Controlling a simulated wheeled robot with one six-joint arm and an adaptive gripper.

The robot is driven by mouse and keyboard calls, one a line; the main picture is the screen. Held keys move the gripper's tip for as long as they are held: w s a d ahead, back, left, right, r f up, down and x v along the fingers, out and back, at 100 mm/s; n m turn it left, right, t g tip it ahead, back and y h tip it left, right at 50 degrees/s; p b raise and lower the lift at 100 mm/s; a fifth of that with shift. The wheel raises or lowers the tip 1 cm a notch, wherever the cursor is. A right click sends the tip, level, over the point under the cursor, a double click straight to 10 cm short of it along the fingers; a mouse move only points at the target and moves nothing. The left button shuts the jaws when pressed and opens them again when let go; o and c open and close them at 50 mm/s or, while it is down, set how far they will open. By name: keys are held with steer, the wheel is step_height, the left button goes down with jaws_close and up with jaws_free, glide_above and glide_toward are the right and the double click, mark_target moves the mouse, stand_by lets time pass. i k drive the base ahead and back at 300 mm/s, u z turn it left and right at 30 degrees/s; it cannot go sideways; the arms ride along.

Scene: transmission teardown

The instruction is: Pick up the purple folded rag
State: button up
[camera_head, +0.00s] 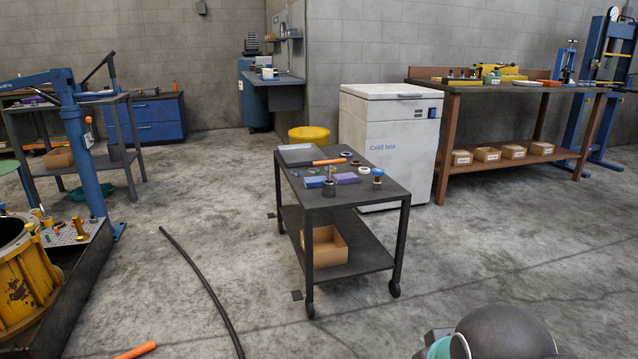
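A purple folded rag (346,178) lies flat on the top of the dark wheeled cart (352,197) in the middle of the view. A blue block-like item (314,182) lies just to its left, with a small dark cylinder (328,188) in front between the two. A blue-topped part (377,175) stands to its right. A dark rounded part of my arm shows at the bottom right, well apart from the cart. My gripper's fingers are not in view.
The cart top also holds a grey tray (299,154), an orange-handled tool (330,162) and several small rings. A cardboard box (325,245) sits on its lower shelf. A dark hose (207,288) lies on the floor left of the cart. The white cold box (388,140) stands behind it.

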mark_target(349, 177)
steer(key=u, duration=0.55)
steer(key=i, duration=1.1)
steer(key=u, duration=0.4)
